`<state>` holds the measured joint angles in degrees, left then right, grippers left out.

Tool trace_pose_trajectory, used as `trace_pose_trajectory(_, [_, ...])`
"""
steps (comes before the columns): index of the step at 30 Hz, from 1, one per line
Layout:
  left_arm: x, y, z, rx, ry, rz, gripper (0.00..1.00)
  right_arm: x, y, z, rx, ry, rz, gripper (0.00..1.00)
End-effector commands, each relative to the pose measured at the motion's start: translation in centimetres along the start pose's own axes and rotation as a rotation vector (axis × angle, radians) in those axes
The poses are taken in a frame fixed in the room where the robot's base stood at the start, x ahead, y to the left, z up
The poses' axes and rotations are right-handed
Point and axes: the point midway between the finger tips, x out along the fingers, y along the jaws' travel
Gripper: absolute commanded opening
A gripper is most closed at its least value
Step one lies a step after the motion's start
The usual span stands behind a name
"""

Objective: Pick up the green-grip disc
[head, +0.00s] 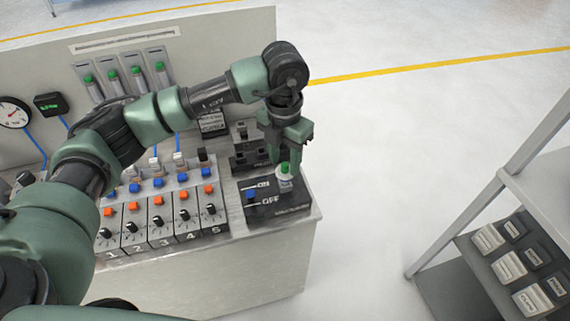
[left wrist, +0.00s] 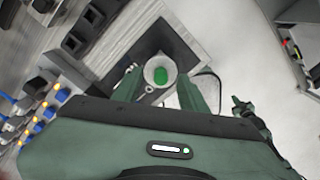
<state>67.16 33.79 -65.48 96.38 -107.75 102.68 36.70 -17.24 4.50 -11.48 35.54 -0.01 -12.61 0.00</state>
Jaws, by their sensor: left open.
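The green-grip disc (head: 285,183) is a small pale grey disc with a green grip on top. It is at the black ON/OFF panel (head: 270,208) on the bench's right end. My left gripper (head: 284,163) points down right over it and is open. In the left wrist view the disc (left wrist: 160,69) shows between the two green fingers (left wrist: 160,88), with its green grip facing the camera. I cannot tell whether the fingers touch it. The gripper hides part of the disc's far side in the head view. My right gripper is not in view.
Left of the panel is a row of numbered switch modules (head: 160,218) with orange and blue buttons and black knobs. A black block fixture (head: 246,150) stands just behind the panel. A shelf rack (head: 500,235) is at right; clear floor lies between.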

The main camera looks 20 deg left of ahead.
Motion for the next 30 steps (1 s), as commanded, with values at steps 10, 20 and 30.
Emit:
trace_pose_trajectory(10, [0.8, 0.0, 0.0, 0.001, 0.000, -0.001, 0.34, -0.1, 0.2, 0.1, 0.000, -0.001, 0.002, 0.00])
trace_pose_trajectory(20, [0.7, 0.0, 0.0, 0.001, -0.001, -0.001, 0.00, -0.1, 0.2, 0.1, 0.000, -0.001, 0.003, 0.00])
trace_pose_trajectory(30, [-0.6, -0.1, 0.1, 0.001, -0.004, -0.001, 0.00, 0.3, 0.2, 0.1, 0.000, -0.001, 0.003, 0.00])
